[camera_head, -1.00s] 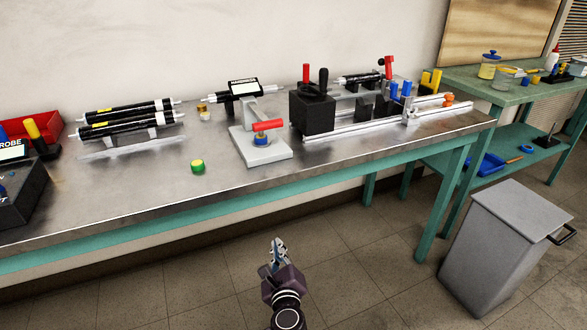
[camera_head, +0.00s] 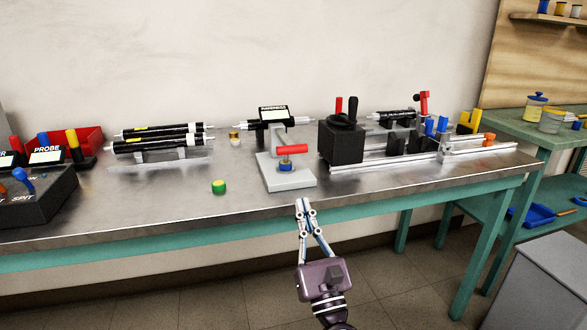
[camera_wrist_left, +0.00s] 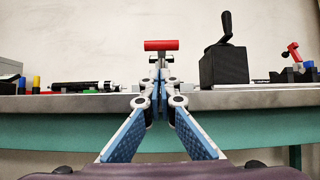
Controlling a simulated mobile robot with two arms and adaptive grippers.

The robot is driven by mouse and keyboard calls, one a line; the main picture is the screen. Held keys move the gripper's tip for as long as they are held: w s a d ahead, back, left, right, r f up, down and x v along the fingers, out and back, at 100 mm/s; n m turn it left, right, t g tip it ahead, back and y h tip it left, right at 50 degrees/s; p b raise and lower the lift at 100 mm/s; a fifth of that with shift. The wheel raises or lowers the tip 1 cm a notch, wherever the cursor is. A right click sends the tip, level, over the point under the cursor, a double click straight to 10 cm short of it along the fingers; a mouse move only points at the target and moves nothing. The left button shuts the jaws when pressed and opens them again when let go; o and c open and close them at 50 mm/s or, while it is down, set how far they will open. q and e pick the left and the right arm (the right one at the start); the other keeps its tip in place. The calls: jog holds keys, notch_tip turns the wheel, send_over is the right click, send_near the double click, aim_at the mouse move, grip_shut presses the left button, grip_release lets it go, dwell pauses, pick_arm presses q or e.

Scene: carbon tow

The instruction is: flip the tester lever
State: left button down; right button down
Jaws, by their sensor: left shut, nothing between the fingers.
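A light grey stand (camera_head: 287,180) with a red-handled lever (camera_head: 293,149) sits near the front edge of the metal bench, a blue part under the lever. The red handle (camera_wrist_left: 162,45) lies level and shows above my fingertips in the left wrist view. My left gripper (camera_head: 304,206) is shut and empty, just in front of the bench edge, apart from the stand. Its fingers (camera_wrist_left: 157,85) hide most of the stand in the wrist view. A dark box (camera_head: 32,208) with a blue toggle (camera_head: 23,181) stands at the far left. My right gripper is not in view.
A black block with a crank (camera_head: 342,142) and metal rails (camera_head: 395,163) stand right of the stand. The bench's front edge (camera_head: 210,220) is clear.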

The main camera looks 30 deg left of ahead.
pick_arm(q)
jog(key=x, duration=1)
jog(key=shift+w+d+r, duration=0.1)
jog(key=shift+d+r, duration=0.05)
jog(key=shift+r, duration=0.1)
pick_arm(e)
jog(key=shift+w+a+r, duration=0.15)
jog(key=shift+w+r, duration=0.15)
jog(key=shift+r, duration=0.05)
pick_arm(q)
jog(key=shift+r, duration=0.1)
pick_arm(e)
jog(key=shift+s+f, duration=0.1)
